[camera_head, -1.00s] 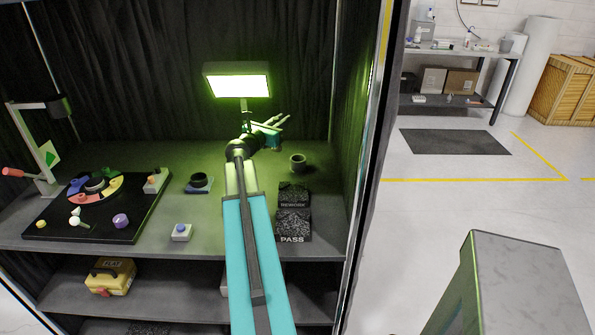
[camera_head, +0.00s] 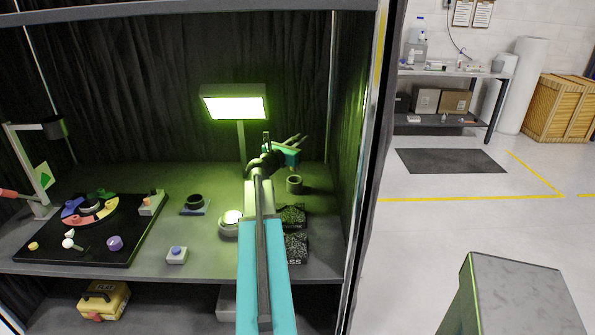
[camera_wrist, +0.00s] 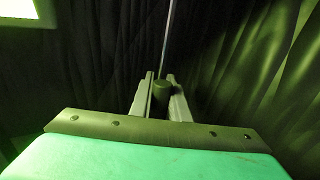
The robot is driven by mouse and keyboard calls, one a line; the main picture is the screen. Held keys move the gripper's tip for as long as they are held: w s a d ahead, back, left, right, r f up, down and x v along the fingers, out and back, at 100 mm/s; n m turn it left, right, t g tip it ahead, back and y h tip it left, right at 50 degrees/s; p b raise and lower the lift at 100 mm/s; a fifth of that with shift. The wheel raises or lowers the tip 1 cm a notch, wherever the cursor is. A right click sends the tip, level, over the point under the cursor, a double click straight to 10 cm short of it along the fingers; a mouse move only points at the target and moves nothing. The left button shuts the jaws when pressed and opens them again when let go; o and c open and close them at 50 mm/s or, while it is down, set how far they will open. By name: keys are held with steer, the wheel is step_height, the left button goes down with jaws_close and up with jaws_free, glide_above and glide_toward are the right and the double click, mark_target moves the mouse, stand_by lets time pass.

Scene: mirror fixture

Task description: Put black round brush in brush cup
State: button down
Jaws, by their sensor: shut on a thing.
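My gripper (camera_head: 297,141) is up at the back right of the bench, its fingers pointing to the upper right. In the wrist view my gripper (camera_wrist: 160,92) is shut on a dark, round-ended piece (camera_wrist: 161,90), which I take to be the black round brush. Only this short part shows between the fingers; I cannot make out bristles. A small dark cup (camera_head: 294,184), which looks like the brush cup, stands upright on the bench below the gripper in the picture. The gripper is apart from it. The cup is not visible in the wrist view.
A lit lamp (camera_head: 235,106) stands behind my arm. Black trays (camera_head: 296,247) and a round silvery thing (camera_head: 230,222) lie beside my arm, which partly covers them. A dark ring on a blue base (camera_head: 195,204) and a black board (camera_head: 130,245) are left. A side wall is close right.

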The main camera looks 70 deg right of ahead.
steer(key=shift+f, duration=2.45)
steer(key=shift+f+p, duration=0.45)
steer(key=shift+f, duration=1.4)
steer(key=shift+f, duration=0.2)
steer(key=c, duration=1.7)
jaws_free()
steer(key=shift+r, duration=0.2)
steer(key=a+b, duration=0.1)
steer(key=a, duration=0.3)
steer(key=w+a, duration=0.1)
steer(key=a, duration=0.3)
steer(key=w+a+b, duration=0.1)
steer(key=a, duration=0.3)
steer(key=shift+w+b, duration=0.15)
steer(key=shift+b, duration=0.15)
